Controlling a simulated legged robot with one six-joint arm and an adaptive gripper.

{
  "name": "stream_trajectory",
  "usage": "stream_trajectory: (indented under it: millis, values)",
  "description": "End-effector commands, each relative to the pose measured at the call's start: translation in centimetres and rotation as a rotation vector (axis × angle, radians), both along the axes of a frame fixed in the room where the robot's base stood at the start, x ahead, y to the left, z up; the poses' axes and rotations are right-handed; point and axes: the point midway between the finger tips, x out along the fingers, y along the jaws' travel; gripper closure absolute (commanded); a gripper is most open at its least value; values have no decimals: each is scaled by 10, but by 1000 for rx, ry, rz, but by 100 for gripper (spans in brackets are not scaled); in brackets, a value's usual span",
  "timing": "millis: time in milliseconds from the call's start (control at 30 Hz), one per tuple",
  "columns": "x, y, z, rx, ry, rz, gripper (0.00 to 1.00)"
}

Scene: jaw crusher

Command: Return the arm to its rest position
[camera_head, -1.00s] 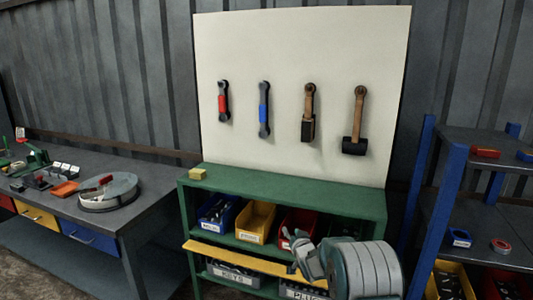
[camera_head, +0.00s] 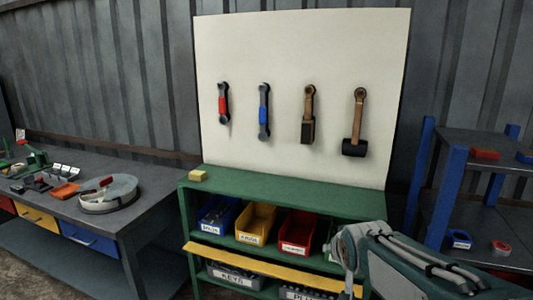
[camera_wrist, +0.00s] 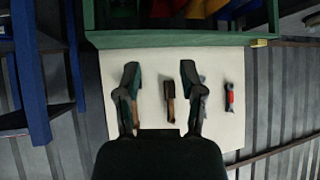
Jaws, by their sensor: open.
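My gripper (camera_wrist: 160,70) is open in the wrist view, with its two dark fingers apart and nothing held between them. Behind it, apart from the fingers, the white tool board (camera_wrist: 150,60) appears upside down. The brown-handled hammer (camera_wrist: 170,103) shows in the gap between the fingers. The fingers partly cover the tools on either side of it. In the head view my arm (camera_head: 400,262) crosses the lower right, in front of the green shelf (camera_head: 290,185). The gripper's fingers cannot be made out in the head view.
A red wrench (camera_head: 223,103), a blue wrench (camera_head: 264,110) and a black mallet (camera_head: 354,147) hang on the board. A yellow block (camera_head: 198,175) sits on the shelf top. A workbench (camera_head: 75,205) stands left, a blue-framed rack (camera_head: 444,190) right.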

Motion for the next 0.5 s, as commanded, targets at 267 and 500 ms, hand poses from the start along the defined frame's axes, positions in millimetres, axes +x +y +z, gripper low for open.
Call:
stream_trajectory:
  millis: [267, 500]
  values:
    - [-118, -4, -2, -24, 170, 20, 49]
    - [-204, -1, -22, -29, 308, 60, 49]
